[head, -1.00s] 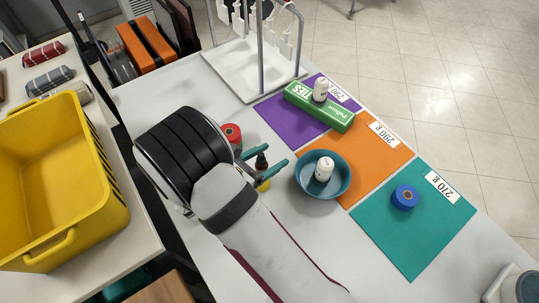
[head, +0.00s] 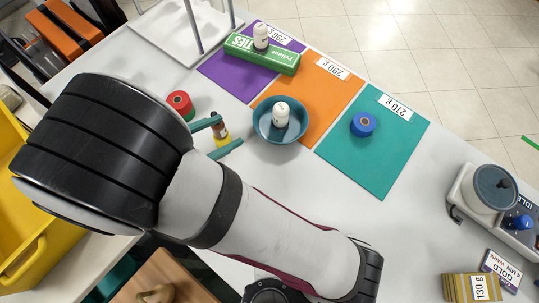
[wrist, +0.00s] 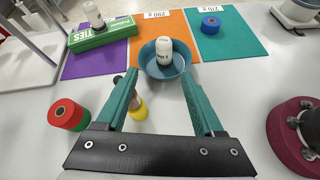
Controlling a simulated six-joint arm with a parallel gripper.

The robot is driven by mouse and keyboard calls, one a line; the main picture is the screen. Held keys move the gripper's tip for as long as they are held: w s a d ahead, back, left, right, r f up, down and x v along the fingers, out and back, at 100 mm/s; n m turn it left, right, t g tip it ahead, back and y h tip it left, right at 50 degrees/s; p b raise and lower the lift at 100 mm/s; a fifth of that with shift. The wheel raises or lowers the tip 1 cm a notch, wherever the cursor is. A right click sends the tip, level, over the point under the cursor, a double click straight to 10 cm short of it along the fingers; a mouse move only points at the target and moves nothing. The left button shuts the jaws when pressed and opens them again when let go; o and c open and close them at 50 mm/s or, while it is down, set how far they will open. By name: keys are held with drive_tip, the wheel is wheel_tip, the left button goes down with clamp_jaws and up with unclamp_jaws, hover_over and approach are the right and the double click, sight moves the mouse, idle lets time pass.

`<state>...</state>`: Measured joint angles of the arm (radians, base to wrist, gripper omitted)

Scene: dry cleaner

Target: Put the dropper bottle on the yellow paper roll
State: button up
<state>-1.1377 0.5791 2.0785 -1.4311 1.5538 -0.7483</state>
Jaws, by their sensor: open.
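The dropper bottle (head: 217,128), small and dark with a label, is upright and appears to stand on the yellow paper roll (head: 222,142). In the wrist view the left finger hides much of the bottle; its dark top (wrist: 117,79) shows left of that finger, and the yellow roll (wrist: 139,109) shows just inside it. My gripper (head: 231,130) is open, its teal fingers on either side of the bottle and roll. In the wrist view a clear gap separates the bottle from the right finger. Contact with the left finger cannot be told.
A red roll (head: 179,104) stands close to the left finger. A teal bowl (head: 262,126) holding a white bottle (head: 281,113) is just beyond the fingertips. A blue roll (head: 363,124) is on the teal mat (head: 385,165). A green box (head: 262,54) lies on the purple mat.

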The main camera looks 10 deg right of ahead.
drive_tip(key=s+d+r+m+g+y, duration=0.1)
drive_tip(key=s+d+r+m+g, duration=0.2)
drive_tip(key=d+m, duration=0.4)
drive_tip(key=s+d+r+m+g+y, duration=0.1)
drive_tip(key=s+d+m+g, duration=0.3)
drive_tip(key=d+m+g, duration=0.3)
drive_tip(key=s+r+m+t+y, duration=0.1)
drive_tip(key=s+m+y, duration=0.6)
drive_tip(key=m, duration=0.9)
drive_tip(key=shift+s+a+r+t+y, duration=0.3)
drive_tip(key=shift+a+r+t+y, duration=0.15)
drive_tip(key=shift+r+y, duration=0.45)
drive_tip(key=shift+f, duration=0.1)
